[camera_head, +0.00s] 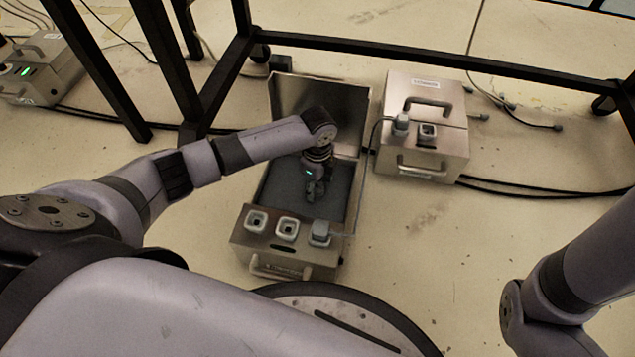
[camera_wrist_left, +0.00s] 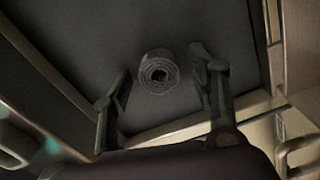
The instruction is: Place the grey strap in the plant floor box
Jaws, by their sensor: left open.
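My left gripper (camera_head: 313,190) is inside the outline of an open metal box (camera_head: 265,238) with a grey floor, in the middle of the head view. A rolled grey strap (camera_wrist_left: 158,72) stands out in the left wrist view, on the box's dark floor. The open left fingers (camera_wrist_left: 163,95) are to either side of it in that view, with gaps, and do not grip it. In the head view I cannot tell the strap from the gripper. The box's front label is too small to read. My right gripper is out of view; only part of that arm shows.
A closed metal case (camera_head: 452,150) with handles stands to the right of the open box. Another metal unit (camera_head: 60,65) with green lights is at the far left. Black frame legs (camera_head: 240,60) and cables (camera_head: 540,188) cross the floor behind.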

